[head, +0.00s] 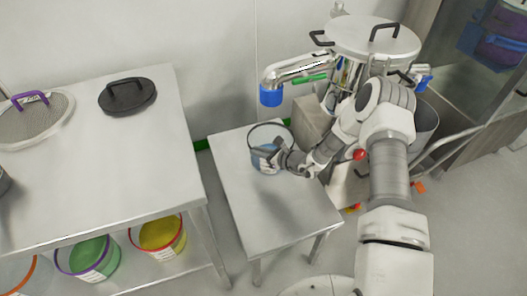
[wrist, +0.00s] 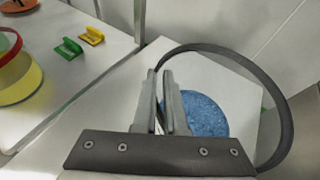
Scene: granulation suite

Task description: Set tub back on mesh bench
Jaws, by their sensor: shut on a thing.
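The tub (head: 264,158) has a dark rim, see-through walls and blue contents. It is over the small steel table in the head view; I cannot tell whether its base touches the top. My gripper (head: 283,160) is shut on the tub's near side. In the wrist view, the fingers (wrist: 168,80) close at the rim (wrist: 287,105), with the blue contents (wrist: 205,112) partly hidden behind them. The bench (head: 130,160) with the purple-handled mesh sieve (head: 38,118) stands at the left.
A black lid (head: 128,97) lies on the left bench, whose middle and front are bare. Several coloured tubs, one yellow (head: 158,234), stand on its lower shelf. The small table (head: 290,205) is otherwise clear. A steel vessel (head: 372,40) with blue-ended pipes stands behind my arm.

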